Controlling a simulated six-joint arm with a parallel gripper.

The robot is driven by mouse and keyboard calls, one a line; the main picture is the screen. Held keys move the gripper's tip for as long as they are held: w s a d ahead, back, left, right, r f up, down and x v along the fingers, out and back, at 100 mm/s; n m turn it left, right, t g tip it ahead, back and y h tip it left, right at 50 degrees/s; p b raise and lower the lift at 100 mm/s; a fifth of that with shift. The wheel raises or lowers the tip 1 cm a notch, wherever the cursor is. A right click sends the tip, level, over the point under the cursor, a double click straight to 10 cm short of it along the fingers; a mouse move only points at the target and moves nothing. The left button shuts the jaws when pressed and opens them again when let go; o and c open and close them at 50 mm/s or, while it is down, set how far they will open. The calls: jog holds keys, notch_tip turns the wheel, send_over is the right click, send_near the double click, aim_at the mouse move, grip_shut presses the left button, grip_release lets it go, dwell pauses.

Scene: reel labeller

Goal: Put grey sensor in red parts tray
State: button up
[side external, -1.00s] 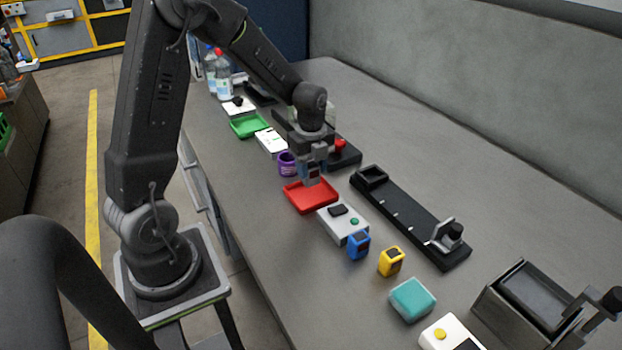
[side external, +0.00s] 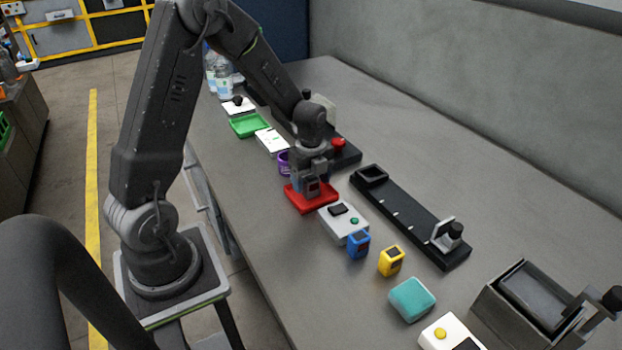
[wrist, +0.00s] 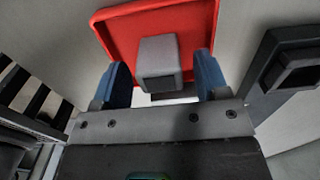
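The red parts tray (side external: 298,203) lies on the bench, and it also shows in the wrist view (wrist: 112,27). The grey sensor (wrist: 159,58), a small block with a dark face, appears in the tray in the wrist view. My gripper (wrist: 162,75) is open, its blue fingers on either side of the sensor with a gap on each side. In the side view my gripper (side external: 315,192) is low over the tray and hides part of it. I cannot make out the sensor clearly there.
A purple ring-shaped item (side external: 284,162) is behind the tray. A long black fixture (side external: 410,218) lies to the right.

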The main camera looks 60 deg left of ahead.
aim_at(311, 178)
jog(key=shift+r, duration=0.15)
jog(key=s+d+r+n+t, duration=0.1)
jog(key=s+d+r+n, duration=0.15)
jog(key=r, duration=0.55)
jog(key=s+d+r+n+t, duration=0.1)
jog(key=d+r+n, duration=0.15)
jog(key=r, duration=0.65)
jog(key=s+d+r+n+t, duration=0.3)
jog(key=s+d+r+n, duration=0.1)
jog(key=s+d+n, duration=0.6)
jog(key=s+n, duration=0.2)
jog(key=n, duration=0.1)
jog(key=shift+s+t, duration=0.3)
jog(key=shift+s, duration=0.05)
